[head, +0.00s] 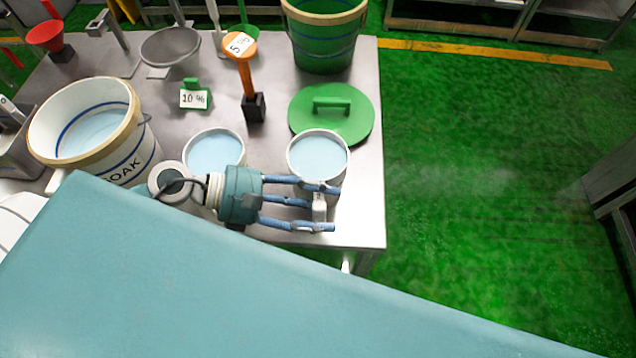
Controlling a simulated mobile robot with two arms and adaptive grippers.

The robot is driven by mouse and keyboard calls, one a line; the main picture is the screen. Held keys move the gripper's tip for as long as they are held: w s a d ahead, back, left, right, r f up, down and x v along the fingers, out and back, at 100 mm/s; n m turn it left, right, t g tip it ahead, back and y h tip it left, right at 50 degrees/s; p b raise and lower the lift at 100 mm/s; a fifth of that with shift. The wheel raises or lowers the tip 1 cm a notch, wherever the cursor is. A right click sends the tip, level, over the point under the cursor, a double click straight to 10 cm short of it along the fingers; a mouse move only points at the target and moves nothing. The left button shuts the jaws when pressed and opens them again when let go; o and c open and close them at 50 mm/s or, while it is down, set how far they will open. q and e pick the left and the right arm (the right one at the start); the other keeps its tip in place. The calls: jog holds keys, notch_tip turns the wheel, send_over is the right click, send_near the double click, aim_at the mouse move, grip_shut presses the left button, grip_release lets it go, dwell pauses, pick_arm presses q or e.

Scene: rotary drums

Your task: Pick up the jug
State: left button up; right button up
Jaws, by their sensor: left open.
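A white round jug (317,157) with pale blue liquid inside stands upright near the table's right front corner. A white upright piece (319,207) on its near side looks like its handle. My left gripper (325,208), teal with blue fingers, comes in from the left at the jug's near side. Its fingers are open and spread on either side of the white piece. The fingers hide the jug's lower front, and I cannot tell whether they touch it. My right gripper is not in view.
Another white container of blue liquid (214,150) stands close left of the jug. A green lid (350,118) lies behind it, with an orange-topped stand (254,106) and a green bucket (325,45) farther back. A white bucket (130,160) stands left. Green floor (480,180) is open at right.

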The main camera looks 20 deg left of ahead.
pick_arm(q)
jog(key=shift+c, duration=0.3)
jog(key=shift+s, duration=0.1)
grip_shut()
jog(key=shift+s+f, duration=0.1)
jog(key=shift+f, duration=0.05)
jog(key=shift+r, duration=0.2)
